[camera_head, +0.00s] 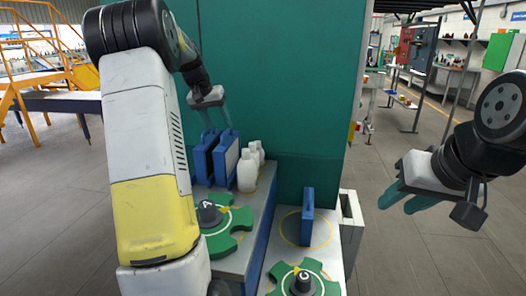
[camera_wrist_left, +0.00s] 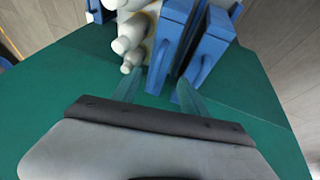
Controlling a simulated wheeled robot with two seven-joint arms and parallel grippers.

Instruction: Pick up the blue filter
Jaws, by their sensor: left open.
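Two blue filters (camera_head: 205,158) (camera_head: 228,152) stand upright side by side on the left grey bench. A third blue filter (camera_head: 307,216) stands on the white-topped table to the right. My left gripper (camera_head: 214,116) is open, directly above the left bench pair. In the left wrist view, its fingers (camera_wrist_left: 156,90) point toward the two filters (camera_wrist_left: 170,40) (camera_wrist_left: 208,48); the left filter's near end shows between the fingertips. I cannot tell whether they touch. My right gripper (camera_head: 405,198) is open and empty, out to the right over the floor.
Several white bottles (camera_head: 246,172) stand beside the bench filters. Green star-shaped fixtures with dark knobs sit on the bench (camera_head: 224,232) and on the right table (camera_head: 304,284). A tall green panel (camera_head: 280,80) rises behind. A grey-white open bin (camera_head: 350,230) stands right of the table.

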